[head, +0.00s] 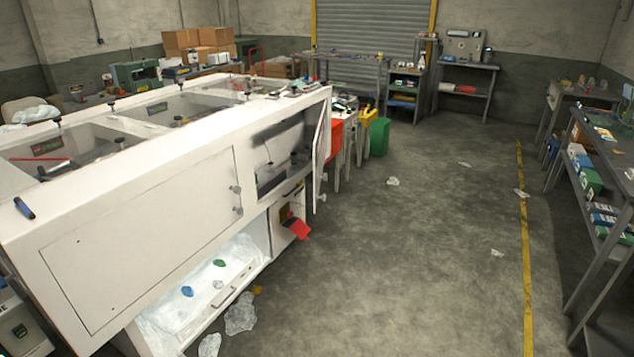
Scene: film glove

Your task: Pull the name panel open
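A long white machine (150,165) stands on the left. Its front has a large closed panel (135,250) with two round knobs (237,200) beside its right edge. To the right is an opening (282,160) with a dark inside, and a white door (320,150) with knobs stands swung out from it, seen nearly edge-on. No name lettering is readable on either panel, so I cannot tell which one is the name panel. My gripper is not in view.
Below the panel, an open bay (190,300) holds clear film and small coloured pieces. A red flap (298,228) sticks out at the machine's right end. Film scraps (241,314) lie on the floor. The floor (420,240) is mostly clear up to the right-hand shelves (590,200).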

